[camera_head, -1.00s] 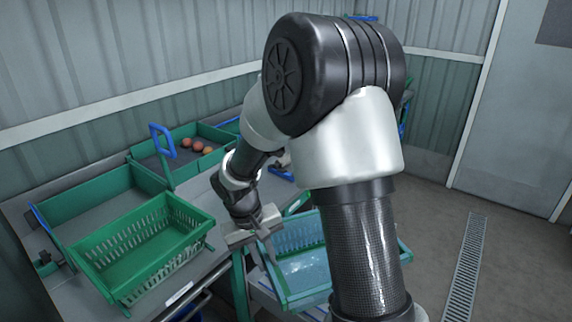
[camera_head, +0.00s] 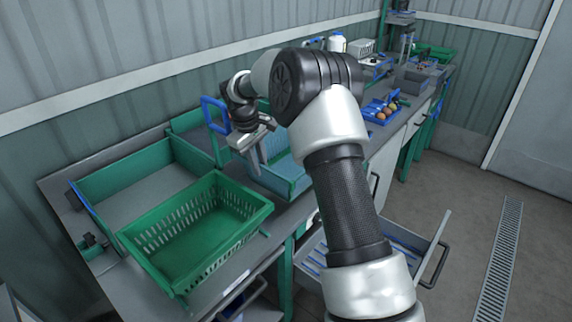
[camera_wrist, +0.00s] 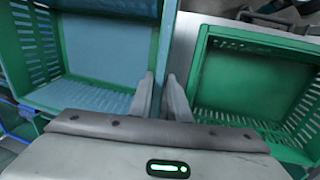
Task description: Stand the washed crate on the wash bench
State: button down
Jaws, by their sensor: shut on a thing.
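A blue-tinted green crate (camera_head: 292,178), wet-looking and pale inside, is at the bench beyond the slatted green crate. My gripper (camera_head: 258,162) points down at its near-left side, and my arm hides part of it. In the wrist view, my gripper (camera_wrist: 162,98) is shut on the near wall of the blue-tinted crate (camera_wrist: 105,45), one finger each side. I cannot tell whether this crate touches the bench. The slatted green crate (camera_head: 232,190) stands upright and empty on the wash bench (camera_head: 118,288); the wrist view also shows it on the right (camera_wrist: 245,85).
A green-walled basin (camera_head: 115,180) lies behind the slatted crate, with a blue handle (camera_head: 207,112) nearby. An open grey drawer (camera_head: 425,250) juts out at the bench front. A blue tray (camera_head: 372,112) of tomatoes stands further along. Grey floor lies open at right.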

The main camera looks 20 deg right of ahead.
jog(key=shift+s+a+x, duration=0.15)
jog(key=shift+a+x, duration=0.05)
jog(key=shift+x, duration=0.85)
jog(key=shift+s+a+x, duration=0.1)
jog(key=shift+a+x, duration=0.05)
jog(key=shift+x, duration=0.9)
jog(key=shift+s+a+x, duration=0.15)
jog(key=shift+a+x, duration=0.05)
jog(key=shift+x, duration=0.85)
jog(key=shift+f, duration=0.15)
jog(key=shift+f, duration=0.15)
jog(key=c, duration=1.7)
grip_release()
jog(key=shift+o, duration=0.2)
